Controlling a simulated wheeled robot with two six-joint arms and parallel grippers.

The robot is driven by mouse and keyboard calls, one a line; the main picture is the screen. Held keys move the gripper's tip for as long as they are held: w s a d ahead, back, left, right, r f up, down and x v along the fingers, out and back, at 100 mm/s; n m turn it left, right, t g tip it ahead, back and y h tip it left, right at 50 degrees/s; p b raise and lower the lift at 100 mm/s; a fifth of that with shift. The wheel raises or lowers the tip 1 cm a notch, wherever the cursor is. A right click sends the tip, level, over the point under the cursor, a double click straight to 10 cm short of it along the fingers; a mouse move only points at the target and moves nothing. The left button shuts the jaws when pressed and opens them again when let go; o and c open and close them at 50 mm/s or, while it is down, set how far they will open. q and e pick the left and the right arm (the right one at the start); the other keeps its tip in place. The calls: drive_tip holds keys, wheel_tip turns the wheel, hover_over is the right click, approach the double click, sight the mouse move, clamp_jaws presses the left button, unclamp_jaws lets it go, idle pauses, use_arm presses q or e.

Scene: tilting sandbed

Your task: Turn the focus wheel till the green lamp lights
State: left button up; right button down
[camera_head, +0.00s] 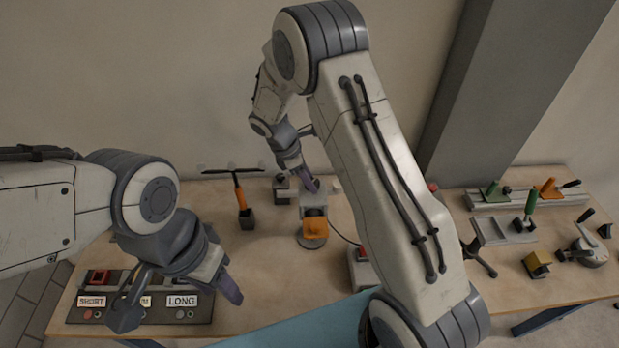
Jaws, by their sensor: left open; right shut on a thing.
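A small instrument with a grey body and an orange block (315,226) stands on a round base in the middle of the table. My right gripper (309,184) reaches down to the top of this instrument and is shut on what appears to be its focus wheel, mostly hidden by the fingers. A panel (145,318) with labels SHORT, LONG and a partly covered middle one lies at the front left, with small lamps below the labels. I cannot make out a lit green lamp; the middle lamps are hidden. My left gripper (178,302) is open and empty above this panel.
A black-topped orange post (239,193) stands left of the instrument. A grey box with a red button (361,262) is partly behind my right arm.

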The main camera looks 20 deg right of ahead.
drive_tip(key=m, duration=0.2)
drive_tip(key=m+g, duration=0.1)
drive_tip(key=shift+w+m+y, duration=0.25)
drive_tip(key=shift+m+y, duration=0.05)
drive_tip(key=shift+w+d+m+g+y, duration=0.1)
drive_tip(key=shift+m+g+y, duration=0.2)
drive_tip(key=shift+m, duration=0.65)
drive_tip(key=shift+d+m+g+y, duration=0.1)
drive_tip(key=shift+m+g, duration=0.3)
drive_tip(key=shift+m, duration=0.55)
drive_tip(key=shift+c, duration=1.5)
unclamp_jaws()
drive_tip(key=shift+a, duration=0.1)
